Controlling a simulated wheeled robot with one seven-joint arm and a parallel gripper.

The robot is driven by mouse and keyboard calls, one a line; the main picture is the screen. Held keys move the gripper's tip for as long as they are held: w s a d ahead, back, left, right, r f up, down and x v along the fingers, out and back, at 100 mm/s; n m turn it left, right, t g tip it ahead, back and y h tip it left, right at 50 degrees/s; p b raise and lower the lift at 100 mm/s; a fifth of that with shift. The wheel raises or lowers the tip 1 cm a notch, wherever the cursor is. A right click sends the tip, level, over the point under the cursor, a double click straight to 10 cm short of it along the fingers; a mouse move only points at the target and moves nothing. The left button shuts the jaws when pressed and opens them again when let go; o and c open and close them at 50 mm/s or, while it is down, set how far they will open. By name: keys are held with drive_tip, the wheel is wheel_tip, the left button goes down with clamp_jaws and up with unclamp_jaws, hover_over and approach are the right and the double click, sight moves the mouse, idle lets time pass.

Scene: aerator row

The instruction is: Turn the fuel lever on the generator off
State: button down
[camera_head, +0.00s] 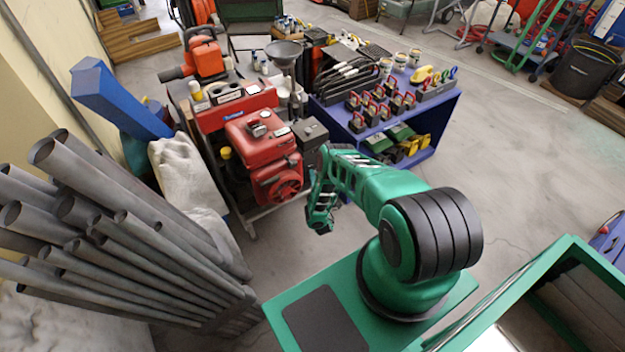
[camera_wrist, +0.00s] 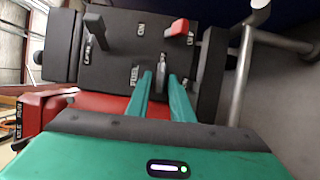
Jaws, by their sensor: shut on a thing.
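The red generator (camera_head: 262,145) stands left of my arm in the head view. In the wrist view, its black panel (camera_wrist: 120,62) fills the upper middle. A small grey lever (camera_wrist: 162,66) sits beside the word FUEL, and its length runs up and down in the picture. My gripper (camera_wrist: 161,80) has its two green fingers on either side of this lever, shut on it. The fingers hide part of the lever. In the head view the fingertips cannot be made out.
A dark lever (camera_wrist: 95,40) and a red lever (camera_wrist: 180,28) are on the same panel. A grey metal tube (camera_wrist: 242,75) runs at the panel's right.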

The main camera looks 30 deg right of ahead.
drive_tip(key=shift+s+a+f, duration=0.15)
drive_tip(key=shift+f, duration=0.05)
drive_tip(key=c, duration=1.8)
unclamp_jaws()
drive_tip(key=v, duration=1)
drive_tip(key=shift+s, duration=0.3)
